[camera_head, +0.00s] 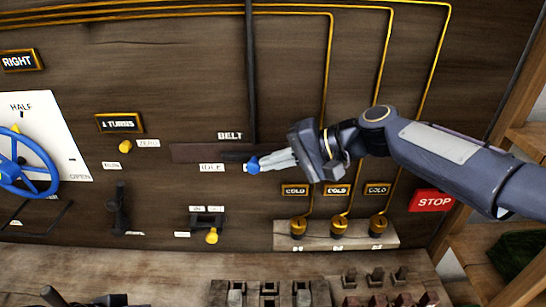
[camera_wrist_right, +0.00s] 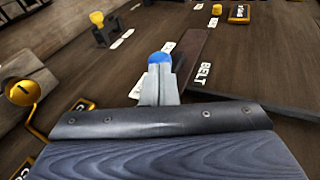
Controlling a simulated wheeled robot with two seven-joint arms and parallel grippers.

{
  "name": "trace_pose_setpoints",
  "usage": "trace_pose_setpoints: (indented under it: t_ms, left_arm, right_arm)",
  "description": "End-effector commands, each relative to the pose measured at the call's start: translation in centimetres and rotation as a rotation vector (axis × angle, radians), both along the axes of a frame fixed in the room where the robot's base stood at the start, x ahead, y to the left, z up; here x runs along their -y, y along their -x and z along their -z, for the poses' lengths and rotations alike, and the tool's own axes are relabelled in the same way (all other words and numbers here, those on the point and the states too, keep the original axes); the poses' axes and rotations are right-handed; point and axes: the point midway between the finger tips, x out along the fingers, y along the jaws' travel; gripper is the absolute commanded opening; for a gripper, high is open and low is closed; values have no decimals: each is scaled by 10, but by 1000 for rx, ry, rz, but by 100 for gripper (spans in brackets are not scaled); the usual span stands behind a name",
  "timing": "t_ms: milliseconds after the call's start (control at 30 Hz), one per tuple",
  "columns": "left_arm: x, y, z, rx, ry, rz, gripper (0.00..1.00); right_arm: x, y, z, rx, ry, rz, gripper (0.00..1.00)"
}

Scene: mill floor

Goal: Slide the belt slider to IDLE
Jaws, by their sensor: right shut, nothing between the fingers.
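The belt slider's blue knob (camera_head: 254,165) shows under the BELT label (camera_head: 230,135) on the wooden panel. Its dark track plate (camera_head: 187,153) runs left from the knob, with a white IDLE label (camera_head: 211,167) below it. My right gripper (camera_head: 262,164) is shut with its fingertips right at the knob, from the right side. In the right wrist view the blue knob (camera_wrist_right: 159,58) shows just beyond the shut fingertips; I cannot tell whether they touch. The label at the knob's right is partly hidden by the fingers. My left gripper is not in view.
A blue handwheel (camera_head: 22,165) is at the left. A yellow knob (camera_head: 125,147), a dark lever (camera_head: 118,208) and a yellow-tipped switch (camera_head: 211,236) are nearby. Gold plugs (camera_head: 298,227) and a red STOP sign (camera_head: 433,201) are below my right arm. Dark blocks (camera_head: 269,290) line the bench.

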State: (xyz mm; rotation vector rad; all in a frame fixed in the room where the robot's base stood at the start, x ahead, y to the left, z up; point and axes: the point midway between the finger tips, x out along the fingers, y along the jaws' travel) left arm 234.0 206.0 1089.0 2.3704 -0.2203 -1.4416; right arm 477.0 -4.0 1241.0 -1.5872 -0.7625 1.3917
Motion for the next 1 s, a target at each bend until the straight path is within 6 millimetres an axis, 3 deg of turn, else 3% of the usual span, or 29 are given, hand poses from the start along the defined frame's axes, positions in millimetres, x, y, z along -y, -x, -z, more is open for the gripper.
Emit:
trace_pose_setpoints:
  t_ms: [467, 800, 1000]
  left_arm:
    - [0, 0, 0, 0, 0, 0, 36]
    - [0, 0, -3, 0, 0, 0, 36]
    - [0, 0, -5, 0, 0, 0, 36]
  right_arm:
    - [-9, 0, 2, 0, 0, -3, 0]
    - [-89, 0, 1, 0, 1, -6, 0]
    - [-109, 0, 2, -1, 1, -2, 0]
